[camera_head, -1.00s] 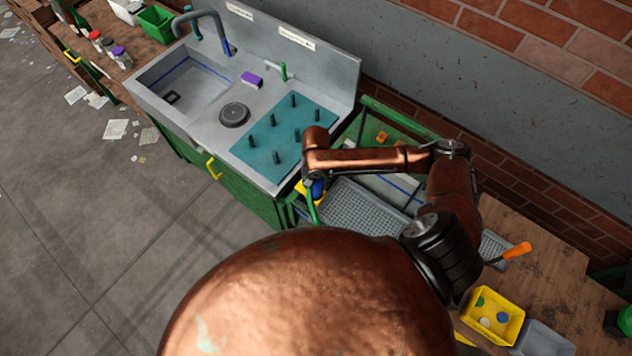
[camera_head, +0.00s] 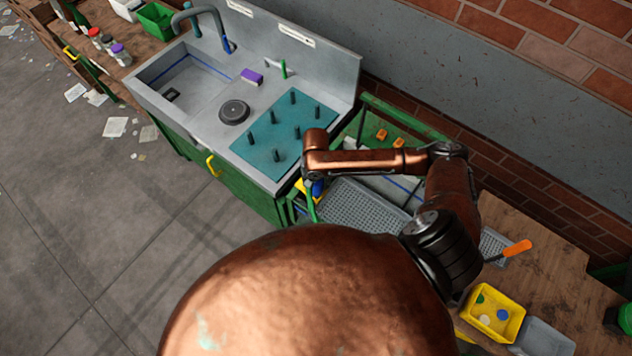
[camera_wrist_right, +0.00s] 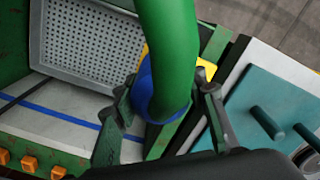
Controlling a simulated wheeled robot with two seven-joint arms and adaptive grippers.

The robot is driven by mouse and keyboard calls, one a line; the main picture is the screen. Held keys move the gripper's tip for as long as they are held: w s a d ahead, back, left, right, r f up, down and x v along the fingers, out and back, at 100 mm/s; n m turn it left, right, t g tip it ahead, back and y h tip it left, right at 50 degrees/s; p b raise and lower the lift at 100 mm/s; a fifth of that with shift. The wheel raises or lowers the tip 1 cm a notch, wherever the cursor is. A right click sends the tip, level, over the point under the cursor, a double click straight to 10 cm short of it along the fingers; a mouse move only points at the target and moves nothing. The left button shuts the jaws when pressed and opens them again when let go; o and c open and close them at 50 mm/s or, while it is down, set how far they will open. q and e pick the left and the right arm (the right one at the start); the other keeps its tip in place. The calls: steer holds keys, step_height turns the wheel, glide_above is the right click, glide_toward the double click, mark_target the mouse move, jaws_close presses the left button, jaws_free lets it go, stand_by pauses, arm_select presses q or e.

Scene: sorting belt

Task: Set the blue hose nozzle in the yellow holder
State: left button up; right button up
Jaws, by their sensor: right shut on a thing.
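The blue hose nozzle (camera_wrist_right: 150,92) is between the fingers of my right gripper (camera_wrist_right: 164,102) in the right wrist view, with a thick green hose (camera_wrist_right: 170,40) attached. In the head view, the blue nozzle (camera_head: 317,187) shows small below the end of my right arm. The right gripper (camera_head: 314,184) is shut on it. The yellow holder shows only as a patch (camera_head: 300,186) just left of the nozzle, and as yellow edges (camera_wrist_right: 206,68) behind it in the wrist view. My arm, the hose and the nozzle hide most of the holder, so I cannot tell whether they touch. My left gripper is out of view.
A steel sink unit (camera_head: 205,125) with a teal peg mat (camera_head: 262,152) stands to the left. A grey perforated tray (camera_head: 360,207) lies below my forearm, inside a green frame. A yellow bin (camera_head: 493,314) and an orange-handled tool (camera_head: 516,248) are at lower right.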

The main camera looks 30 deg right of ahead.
steer(key=shift+f, duration=0.4)
steer(key=shift+f, duration=0.55)
stand_by(0.5)
steer(key=o, duration=1.1)
steer(key=shift+c, duration=0.2)
step_height(320, 180, up, 12)
steer(key=shift+a, duration=0.15)
